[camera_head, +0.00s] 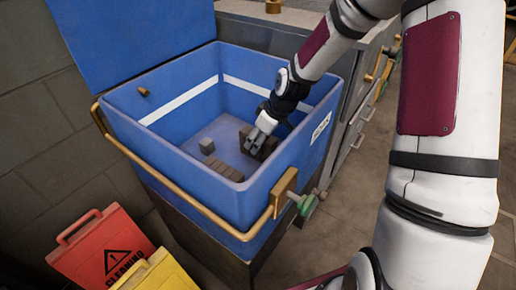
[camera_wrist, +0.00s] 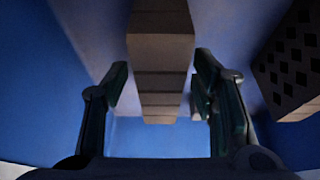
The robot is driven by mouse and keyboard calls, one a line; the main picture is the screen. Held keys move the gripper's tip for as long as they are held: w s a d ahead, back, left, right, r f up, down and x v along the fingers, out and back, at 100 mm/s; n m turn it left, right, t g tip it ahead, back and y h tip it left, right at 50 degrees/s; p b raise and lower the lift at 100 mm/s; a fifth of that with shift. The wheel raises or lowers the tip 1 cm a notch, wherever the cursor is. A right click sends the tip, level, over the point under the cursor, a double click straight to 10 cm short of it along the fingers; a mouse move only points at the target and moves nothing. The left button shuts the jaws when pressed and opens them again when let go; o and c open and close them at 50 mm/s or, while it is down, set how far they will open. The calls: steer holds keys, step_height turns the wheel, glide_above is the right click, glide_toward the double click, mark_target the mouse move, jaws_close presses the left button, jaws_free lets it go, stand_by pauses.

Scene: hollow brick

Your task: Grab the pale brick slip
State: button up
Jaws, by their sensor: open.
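A row of flat brownish-grey brick slips (camera_head: 222,170) lies on the floor of the blue bin. In the wrist view the row (camera_wrist: 160,50) runs from the top edge down between my fingers, its top face the lightest. I cannot tell for sure which piece is the pale slip. My gripper (camera_head: 259,138) is open inside the bin, at the dark hollow brick in the head view. In the wrist view my fingers (camera_wrist: 158,75) stand either side of the row, holding nothing.
The dark hollow brick (camera_wrist: 290,60) with square holes is close to my right finger. The blue bin (camera_head: 245,197) has high walls, a raised lid (camera_head: 130,35) and a brass rail (camera_head: 200,203). Red (camera_head: 100,245) and yellow (camera_head: 160,273) signs stand in front of it.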

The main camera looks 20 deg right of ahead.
steer(key=shift+b+x, duration=1.35)
steer(key=shift+x, duration=1.15)
steer(key=shift+f, duration=0.25)
jaws_close()
